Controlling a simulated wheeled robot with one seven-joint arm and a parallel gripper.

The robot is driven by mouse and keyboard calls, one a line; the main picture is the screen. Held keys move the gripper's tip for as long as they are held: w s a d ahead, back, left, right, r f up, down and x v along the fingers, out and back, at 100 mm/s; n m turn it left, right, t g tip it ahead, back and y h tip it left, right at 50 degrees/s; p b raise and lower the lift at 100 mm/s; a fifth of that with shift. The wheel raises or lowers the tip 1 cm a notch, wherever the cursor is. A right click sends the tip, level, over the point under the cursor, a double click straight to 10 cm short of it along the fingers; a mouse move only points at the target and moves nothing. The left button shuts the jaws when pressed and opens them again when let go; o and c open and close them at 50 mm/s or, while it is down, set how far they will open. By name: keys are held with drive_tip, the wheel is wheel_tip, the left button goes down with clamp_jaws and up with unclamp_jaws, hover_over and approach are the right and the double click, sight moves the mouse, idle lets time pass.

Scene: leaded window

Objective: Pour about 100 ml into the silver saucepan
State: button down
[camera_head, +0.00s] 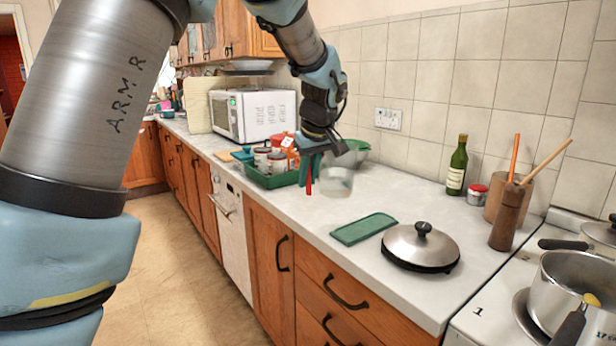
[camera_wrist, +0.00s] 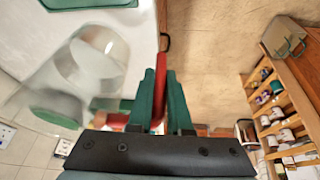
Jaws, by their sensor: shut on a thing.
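My gripper (camera_head: 308,172) is shut on the red handle of a clear measuring jug (camera_head: 339,183), held over the worktop beyond the green mat. In the wrist view my green fingers (camera_wrist: 161,78) close on the red handle, and the clear jug (camera_wrist: 95,60) is at the left. I cannot tell how much liquid is in it. The silver saucepan (camera_head: 572,288) stands on the hob at the far right, open on top, well apart from the jug. A dark handle with a yellow end crosses in front of it.
A silver lid (camera_head: 422,246) and a green mat (camera_head: 363,229) lie on the worktop. A bottle (camera_head: 457,168), a red-lidded jar (camera_head: 477,195), a utensil pot (camera_head: 500,200) and a pepper mill (camera_head: 507,222) stand towards the right. A green tray (camera_head: 268,181) of jars is behind my gripper.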

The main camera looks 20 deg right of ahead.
drive_tip(key=w+a+f, duration=0.1)
drive_tip(key=a+f, duration=0.7)
drive_tip(key=a, duration=0.5)
drive_tip(key=w+a+f, duration=0.2)
drive_tip(key=a+f, duration=0.7)
drive_tip(key=a, duration=0.4)
drive_tip(key=w+a+f+m, duration=0.1)
drive_tip(key=a+f, duration=0.7)
drive_tip(key=a, duration=0.5)
drive_tip(key=shift+w+a+f, duration=0.15)
drive_tip(key=shift+a+f, duration=0.2)
drive_tip(key=shift+a, duration=0.05)
